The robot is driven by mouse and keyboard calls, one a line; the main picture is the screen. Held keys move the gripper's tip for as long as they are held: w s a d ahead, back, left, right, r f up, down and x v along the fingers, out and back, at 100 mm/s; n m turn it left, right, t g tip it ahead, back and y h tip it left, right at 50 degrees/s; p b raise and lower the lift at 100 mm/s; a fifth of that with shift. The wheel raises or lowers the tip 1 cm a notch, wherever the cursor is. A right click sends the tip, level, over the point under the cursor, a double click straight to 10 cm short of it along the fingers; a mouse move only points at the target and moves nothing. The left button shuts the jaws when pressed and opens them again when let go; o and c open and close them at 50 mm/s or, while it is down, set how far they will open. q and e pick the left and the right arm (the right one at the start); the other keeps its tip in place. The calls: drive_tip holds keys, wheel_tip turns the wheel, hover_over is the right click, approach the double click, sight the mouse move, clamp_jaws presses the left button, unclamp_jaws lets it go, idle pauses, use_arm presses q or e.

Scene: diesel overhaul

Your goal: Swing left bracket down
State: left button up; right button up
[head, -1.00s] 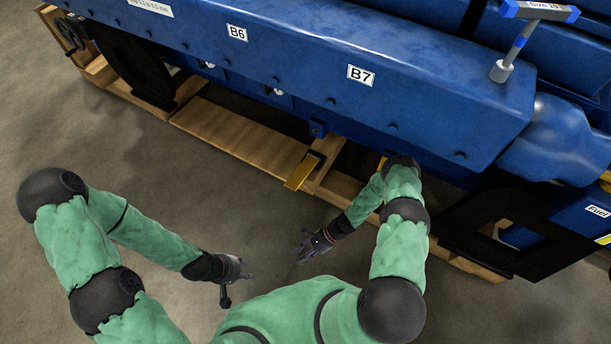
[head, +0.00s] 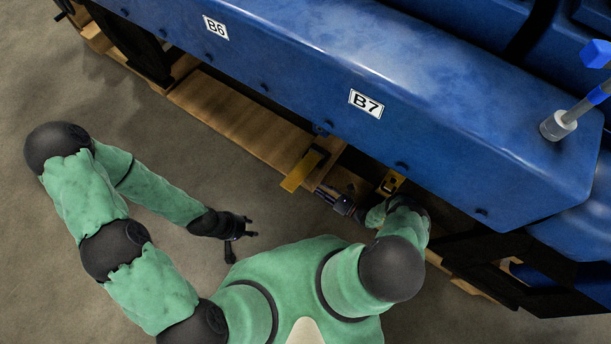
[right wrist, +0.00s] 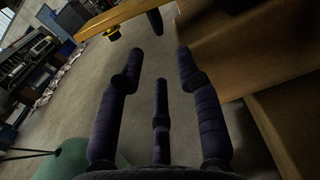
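The left bracket (head: 303,169) is a yellow bar that sticks out from the lower side of the blue engine, over the wooden pallet's edge. It also crosses the top of the right wrist view (right wrist: 150,16). A second yellow bracket (head: 391,181) shows further right, close to my right arm. My right gripper (head: 328,196) is just below and right of the left bracket. In the right wrist view (right wrist: 160,58) its dark fingers are spread and empty, apart from the yellow bar. My left gripper (head: 248,235) hangs over the floor, fingers spread, with nothing visible in it.
The blue engine (head: 290,75) with labels B6 and B7 fills the upper part of the head view. It rests on a wooden pallet (head: 225,118). A tool with a blue-marked handle (head: 560,123) stands on the engine at right. The concrete floor (head: 150,165) at left is clear.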

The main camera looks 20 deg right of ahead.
sight(302, 172)
drive_tip(key=b+x, duration=0.1)
drive_tip(key=x, duration=0.8)
drive_tip(key=shift+w+a, duration=0.15)
drive_tip(key=shift+a, duration=0.05)
clamp_jaws()
